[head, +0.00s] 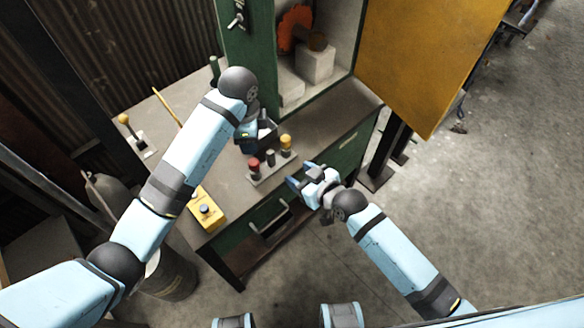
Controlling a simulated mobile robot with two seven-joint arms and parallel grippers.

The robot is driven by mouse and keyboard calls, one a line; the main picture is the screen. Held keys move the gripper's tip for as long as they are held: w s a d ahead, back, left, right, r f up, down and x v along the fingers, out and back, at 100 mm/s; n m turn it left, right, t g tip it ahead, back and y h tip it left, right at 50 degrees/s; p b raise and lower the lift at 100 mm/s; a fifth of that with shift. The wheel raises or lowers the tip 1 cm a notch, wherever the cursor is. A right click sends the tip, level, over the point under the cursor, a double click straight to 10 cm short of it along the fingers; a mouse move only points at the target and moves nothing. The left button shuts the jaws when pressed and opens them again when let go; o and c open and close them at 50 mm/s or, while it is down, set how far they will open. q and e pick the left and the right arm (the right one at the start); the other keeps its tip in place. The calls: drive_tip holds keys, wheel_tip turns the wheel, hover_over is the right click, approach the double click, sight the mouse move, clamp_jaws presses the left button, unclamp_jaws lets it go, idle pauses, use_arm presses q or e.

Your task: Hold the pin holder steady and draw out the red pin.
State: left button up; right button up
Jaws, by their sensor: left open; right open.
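The pin holder (272,174) is a small grey block on the bench top near its front edge. A red pin (254,163) stands upright at its left end. A dark grey pin (270,158) stands in the middle and a yellow-orange pin (286,142) at the right end. My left gripper (258,143) is open just behind the holder, close to the red and grey pins; its fingertips are partly hidden, and I cannot tell whether it touches anything. My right gripper (297,177) is open and empty, to the right of the holder at the bench's front edge.
A yellow button box (205,208) sits at the bench's front left. A green cabinet with an open yellow door (415,60) rises behind. The bench top (335,115) right of the holder is clear.

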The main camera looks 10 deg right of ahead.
sight(273, 159)
drive_tip(key=x, duration=1.3)
drive_tip(key=shift+w+a, duration=0.15)
